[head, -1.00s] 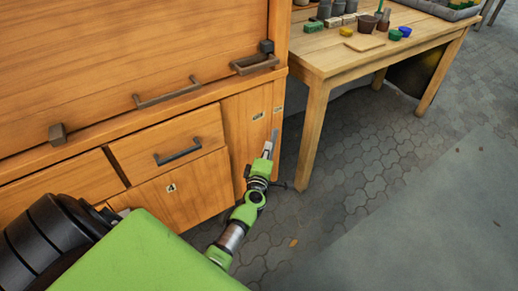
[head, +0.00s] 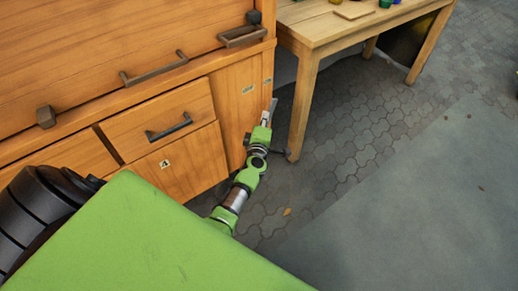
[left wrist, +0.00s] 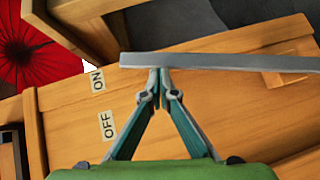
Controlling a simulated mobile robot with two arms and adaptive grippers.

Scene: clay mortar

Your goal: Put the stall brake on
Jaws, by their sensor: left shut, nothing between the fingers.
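The stall (head: 190,82) is an orange-brown wooden cabinet. A grey bar, which looks like the brake lever (left wrist: 225,62), crosses the left wrist view, its left end to the right of the ON label (left wrist: 97,79). The OFF label (left wrist: 108,125) lies lower on the same wood. My left gripper (left wrist: 160,76) is shut and empty, its fingertips right at the bar's lower edge; I cannot tell if they touch. In the head view my left gripper (head: 266,116) is by the stall's right end panel, where the bar (head: 272,106) shows small. My right gripper is not in view.
A wooden table (head: 335,28) stands to the right of the stall, one leg (head: 301,105) close to my left gripper. Drawer handles (head: 170,128) stick out of the stall's front. The paved floor (head: 400,170) at the right is clear. A red round thing (left wrist: 25,45) shows in the left wrist view.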

